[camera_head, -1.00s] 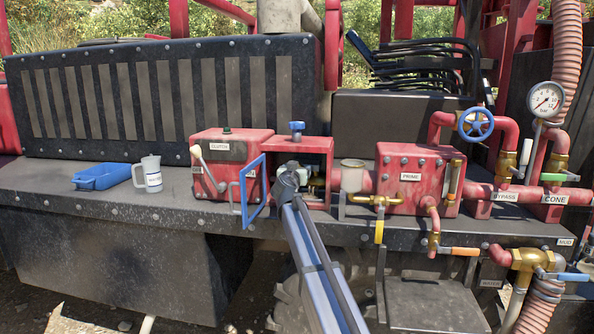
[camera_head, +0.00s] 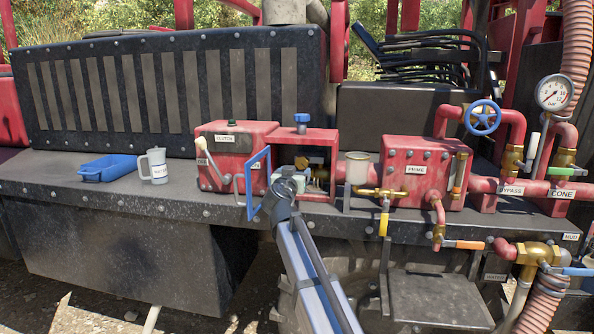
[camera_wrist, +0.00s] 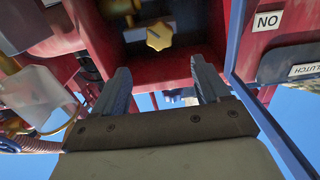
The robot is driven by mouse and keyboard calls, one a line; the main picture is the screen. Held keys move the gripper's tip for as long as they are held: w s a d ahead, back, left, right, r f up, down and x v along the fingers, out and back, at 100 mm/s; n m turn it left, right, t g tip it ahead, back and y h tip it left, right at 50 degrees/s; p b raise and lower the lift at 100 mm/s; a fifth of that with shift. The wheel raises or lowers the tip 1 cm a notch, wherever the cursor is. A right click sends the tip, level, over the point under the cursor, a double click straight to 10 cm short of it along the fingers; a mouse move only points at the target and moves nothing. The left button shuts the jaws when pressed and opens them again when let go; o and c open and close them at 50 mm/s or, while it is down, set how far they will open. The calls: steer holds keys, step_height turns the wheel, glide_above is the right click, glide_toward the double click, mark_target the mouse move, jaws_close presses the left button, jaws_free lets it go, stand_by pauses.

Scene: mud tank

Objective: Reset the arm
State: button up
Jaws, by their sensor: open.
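My arm comes up from the bottom of the head view, and my gripper (camera_head: 289,178) is at the front of the open red box (camera_head: 308,138), just right of the blue-framed door (camera_head: 257,185). In the wrist view my gripper (camera_wrist: 161,78) has its two dark fingers well apart, with nothing between them. A yellow star-shaped knob (camera_wrist: 160,36) is seen beyond the fingertips, inside the dark box opening. The fingertips are partly hidden in the head view.
The blue door frame (camera_wrist: 240,62) stands close to the right finger in the wrist view. A translucent cup (camera_wrist: 38,98) is at the left. On the deck are a blue tray (camera_head: 108,168), a white mug (camera_head: 154,166) and the red prime box (camera_head: 421,171) with pipes.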

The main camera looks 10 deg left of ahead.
steer(key=shift+s, duration=0.3)
